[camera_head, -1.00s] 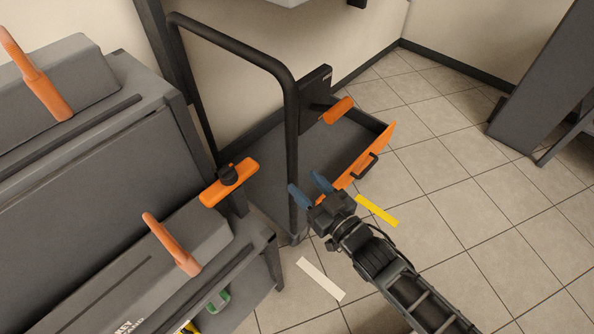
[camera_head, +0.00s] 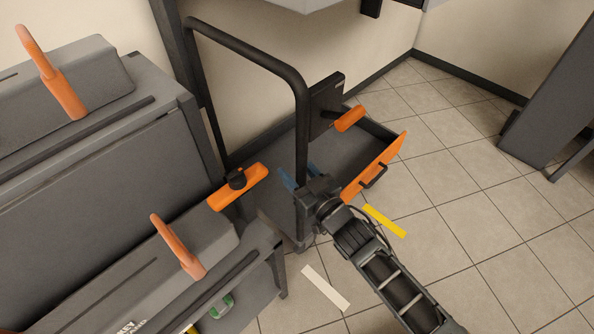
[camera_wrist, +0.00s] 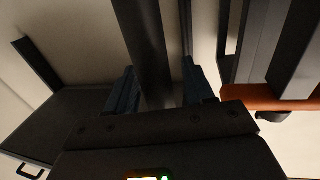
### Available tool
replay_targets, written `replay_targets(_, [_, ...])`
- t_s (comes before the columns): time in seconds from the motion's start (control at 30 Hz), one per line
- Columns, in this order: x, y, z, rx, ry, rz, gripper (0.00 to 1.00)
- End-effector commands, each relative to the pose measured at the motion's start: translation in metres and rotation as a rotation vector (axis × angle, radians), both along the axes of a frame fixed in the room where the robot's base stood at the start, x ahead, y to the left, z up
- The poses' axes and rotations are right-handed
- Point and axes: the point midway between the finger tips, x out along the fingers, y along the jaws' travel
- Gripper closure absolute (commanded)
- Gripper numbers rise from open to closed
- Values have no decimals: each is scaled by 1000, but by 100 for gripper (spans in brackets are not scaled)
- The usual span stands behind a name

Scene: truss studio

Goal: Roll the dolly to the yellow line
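The dolly has a dark grey deck (camera_head: 277,211) and a tall black bent push handle (camera_head: 302,125). It stands near the wall, and the yellow line (camera_head: 384,221) lies on the tiles to its right. My gripper (camera_head: 299,181) has blue fingers at the handle's near upright. In the wrist view the black upright (camera_wrist: 145,45) runs between the spread fingers (camera_wrist: 162,88), with a gap showing on its right side. The gripper looks open around it. Contact with the left finger cannot be told. The upright's lower part is partly hidden by my gripper.
A grey cabinet (camera_head: 90,165) with orange handles stands close on the left. An orange-fronted drawer (camera_head: 380,165) sits at the dolly's right side. A white strip (camera_head: 325,288) lies on the floor in front. The tiled floor on the right is clear up to a grey stand (camera_head: 545,110).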

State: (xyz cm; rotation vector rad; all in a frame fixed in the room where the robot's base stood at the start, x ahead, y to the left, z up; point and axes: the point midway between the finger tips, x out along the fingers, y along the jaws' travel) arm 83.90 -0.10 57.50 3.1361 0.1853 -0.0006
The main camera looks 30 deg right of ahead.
Motion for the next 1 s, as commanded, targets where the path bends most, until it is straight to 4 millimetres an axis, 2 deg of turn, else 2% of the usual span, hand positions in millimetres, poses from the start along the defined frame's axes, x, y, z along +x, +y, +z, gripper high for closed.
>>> replay_targets(0.07, [0,0,0,0,0,0,54])
replay_targets(0.53, [0,0,0,-1,0,0,99])
replay_targets(1.0, [0,-1,0,-1,0,-1,100])
